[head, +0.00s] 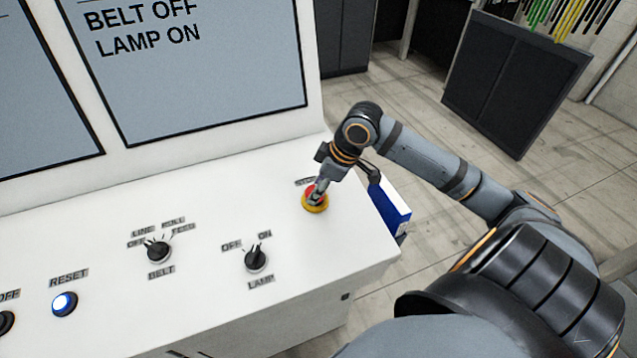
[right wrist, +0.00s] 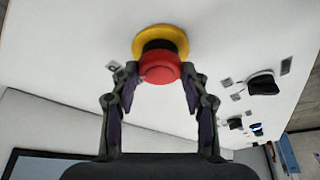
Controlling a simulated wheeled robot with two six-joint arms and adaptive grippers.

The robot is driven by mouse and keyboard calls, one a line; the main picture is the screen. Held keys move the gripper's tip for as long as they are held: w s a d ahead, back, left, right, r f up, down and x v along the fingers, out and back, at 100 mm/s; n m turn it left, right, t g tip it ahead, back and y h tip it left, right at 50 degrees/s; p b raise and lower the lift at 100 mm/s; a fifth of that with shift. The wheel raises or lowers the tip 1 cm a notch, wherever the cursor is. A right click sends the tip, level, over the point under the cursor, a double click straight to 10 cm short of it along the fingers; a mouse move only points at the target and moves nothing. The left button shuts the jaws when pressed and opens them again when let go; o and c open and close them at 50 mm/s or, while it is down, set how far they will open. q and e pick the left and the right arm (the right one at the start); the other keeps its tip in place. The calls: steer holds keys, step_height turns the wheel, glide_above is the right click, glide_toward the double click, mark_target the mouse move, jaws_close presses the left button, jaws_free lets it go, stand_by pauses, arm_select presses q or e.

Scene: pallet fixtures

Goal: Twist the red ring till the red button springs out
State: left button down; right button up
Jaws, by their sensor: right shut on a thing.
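The red button (right wrist: 160,68) with its red rim sits on a black neck over a yellow base (right wrist: 160,36) in the right wrist view. In the head view the yellow base (head: 315,206) is at the right end of the white console, below a label partly hidden by my arm. My right gripper (head: 317,193) is over the button. In the right wrist view its two fingers (right wrist: 160,82) are shut on the red button's sides. A separate ring cannot be told from the button. My left gripper is in neither view.
The console (head: 205,290) also bears a lamp knob (head: 256,260), a belt knob (head: 158,251) and a lit blue reset button (head: 65,303). A screen (head: 200,70) reading "BELT OFF LAMP ON" stands behind. A blue and white box (head: 390,205) is beside the console's right edge.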

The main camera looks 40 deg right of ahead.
steer(key=shift+f, duration=0.1)
stand_by(0.3)
steer(key=o, duration=1.2)
steer(key=shift+c, duration=0.2)
steer(key=shift+r, duration=0.3)
step_height(320, 180, up, 10)
steer(key=shift+f, duration=0.25)
